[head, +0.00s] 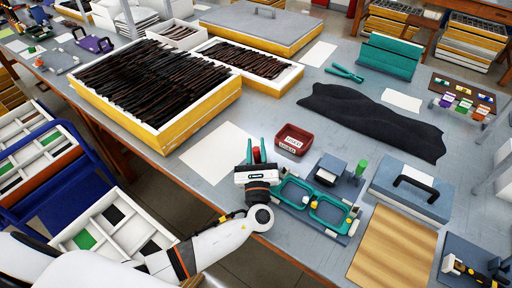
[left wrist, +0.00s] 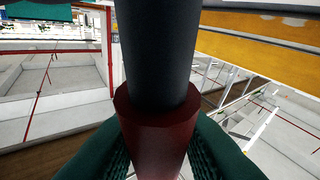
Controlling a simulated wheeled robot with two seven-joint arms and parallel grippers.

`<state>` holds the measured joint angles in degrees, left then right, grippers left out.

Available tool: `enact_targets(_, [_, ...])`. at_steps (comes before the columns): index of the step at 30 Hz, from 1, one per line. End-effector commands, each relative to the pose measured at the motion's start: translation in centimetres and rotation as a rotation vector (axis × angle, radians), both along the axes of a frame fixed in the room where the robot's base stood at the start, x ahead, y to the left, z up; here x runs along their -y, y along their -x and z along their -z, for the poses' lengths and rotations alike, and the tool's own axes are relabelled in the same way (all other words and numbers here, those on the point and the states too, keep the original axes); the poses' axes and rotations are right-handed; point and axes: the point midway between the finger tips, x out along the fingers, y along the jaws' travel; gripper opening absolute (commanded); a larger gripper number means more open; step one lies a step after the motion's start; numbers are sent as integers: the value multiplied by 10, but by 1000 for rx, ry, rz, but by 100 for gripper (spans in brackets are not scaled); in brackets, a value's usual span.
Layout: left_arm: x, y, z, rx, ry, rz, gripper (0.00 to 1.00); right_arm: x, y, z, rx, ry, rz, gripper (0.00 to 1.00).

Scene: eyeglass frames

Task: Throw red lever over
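The red lever (head: 256,155) shows as a small red piece between the green fingers of my left gripper (head: 256,148), in front of the red tray. In the left wrist view the dark red lever part (left wrist: 157,135) stands in the middle, with a thick black cylinder (left wrist: 160,50) rising from it. The green fingers of the left gripper (left wrist: 157,150) lie close on both sides of the red part and look shut on it. The lever's base and pivot are hidden by the gripper. My right gripper is out of view.
Green eyeglass frames (head: 328,209) lie on a fixture right of the gripper. A red labelled tray (head: 294,139) sits just behind it. A white sheet (head: 205,150) lies to the left, a blue-grey case (head: 410,187) and wooden board (head: 392,248) to the right.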

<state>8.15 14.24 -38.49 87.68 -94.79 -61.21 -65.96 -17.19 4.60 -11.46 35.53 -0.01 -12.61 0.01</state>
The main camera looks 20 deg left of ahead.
Motion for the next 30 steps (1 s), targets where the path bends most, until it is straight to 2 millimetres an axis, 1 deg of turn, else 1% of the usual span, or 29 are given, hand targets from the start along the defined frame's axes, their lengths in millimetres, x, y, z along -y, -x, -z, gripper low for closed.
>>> enact_targets(1, [0,0,0,-1,0,0,33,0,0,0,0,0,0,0])
enact_targets(2, [0,0,0,-1,0,0,38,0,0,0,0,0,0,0])
enact_targets(3, [0,0,0,0,0,0,41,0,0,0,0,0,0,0])
enact_targets(11, [0,1,0,0,0,-1,41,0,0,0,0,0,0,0])
enact_targets(14, [2,6,3,-1,0,0,41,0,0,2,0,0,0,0])
enact_targets(17, [8,19,9,-2,2,2,41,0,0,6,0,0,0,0])
enact_targets(24, [26,66,24,-3,3,0,41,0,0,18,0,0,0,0])
enact_targets(27, [33,82,29,-4,2,0,41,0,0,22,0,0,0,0])
enact_targets(30, [38,95,32,-2,0,0,41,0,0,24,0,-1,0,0])
